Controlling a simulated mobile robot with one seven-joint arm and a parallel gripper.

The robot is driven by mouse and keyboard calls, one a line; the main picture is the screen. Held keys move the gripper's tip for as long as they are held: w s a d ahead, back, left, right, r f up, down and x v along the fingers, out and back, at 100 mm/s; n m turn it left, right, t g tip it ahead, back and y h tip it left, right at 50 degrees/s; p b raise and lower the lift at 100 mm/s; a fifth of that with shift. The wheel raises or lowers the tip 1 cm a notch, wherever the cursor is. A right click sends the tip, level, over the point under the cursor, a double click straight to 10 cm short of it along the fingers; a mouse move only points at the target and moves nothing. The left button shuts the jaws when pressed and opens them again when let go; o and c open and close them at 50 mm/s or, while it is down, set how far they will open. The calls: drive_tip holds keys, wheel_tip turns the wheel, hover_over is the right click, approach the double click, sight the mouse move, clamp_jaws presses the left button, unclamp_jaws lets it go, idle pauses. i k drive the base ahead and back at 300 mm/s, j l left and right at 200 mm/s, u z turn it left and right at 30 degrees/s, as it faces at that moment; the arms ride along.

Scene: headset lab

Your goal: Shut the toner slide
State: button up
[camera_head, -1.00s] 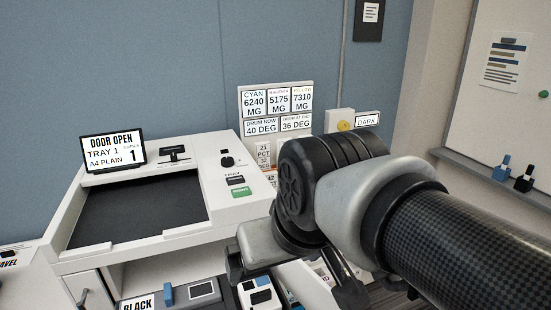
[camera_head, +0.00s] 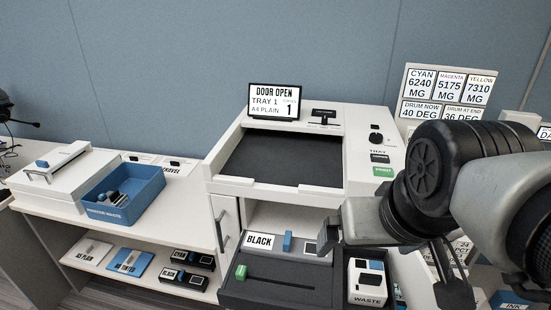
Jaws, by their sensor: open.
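The printer (camera_head: 213,186) is white with a dark top bed, and its screen (camera_head: 277,102) reads DOOR OPEN. In its lower bay is a dark grey unit labelled BLACK (camera_head: 262,296), which looks like the toner slide. It has a long slot, a green knob (camera_head: 241,272) at the left and a blue tab (camera_head: 287,241) on top. I cannot tell how far out the slide is. My gripper (camera_head: 392,266) is open and apparently empty, in front of the printer's right side, right of the blue tab. It hides part of the bay's right side.
The printer door (camera_head: 226,226) stands at the bay's left. A white waste box (camera_head: 367,284) sits right of the slide, close below my gripper. A blue bin (camera_head: 123,205) stands on the left counter, with black cartridges (camera_head: 188,270) on the shelf below. Wall readouts (camera_head: 447,88) are behind.

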sight(270, 284)
drive_tip(key=u, duration=0.6)
drive_tip(key=k+l+u, duration=0.2)
drive_tip(key=l, duration=0.25)
drive_tip(key=k+l, duration=0.05)
drive_tip(key=k, duration=0.05)
